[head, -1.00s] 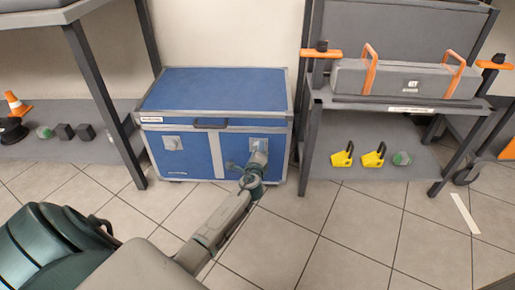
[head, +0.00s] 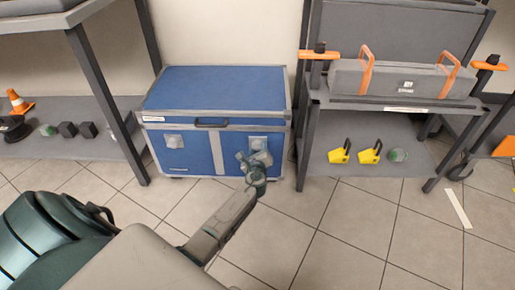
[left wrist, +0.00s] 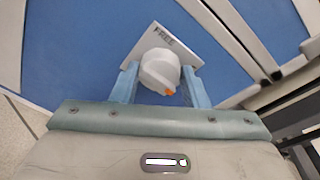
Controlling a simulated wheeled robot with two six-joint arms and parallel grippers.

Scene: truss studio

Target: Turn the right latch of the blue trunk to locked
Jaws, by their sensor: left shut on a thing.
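The blue trunk (head: 214,90) stands closed on the floor, with a square latch plate on each side of its front. The right latch (head: 258,141) shows its plate just above my left gripper (head: 256,161), which hides the rest. In the left wrist view the plate is tilted and reads FREE (left wrist: 165,35). Its pale round knob (left wrist: 160,70) has an orange mark on the edge towards the gripper body. My left gripper (left wrist: 159,86) has one blue finger on each side of the knob and is shut on it. My right gripper is out of view.
The left latch (head: 173,142) is uncovered. A dark shelf rack (head: 128,160) stands left of the trunk. Another rack (head: 307,140) close on the right holds a grey case (head: 400,80) and yellow items (head: 370,153). The tiled floor (head: 320,230) in front is open.

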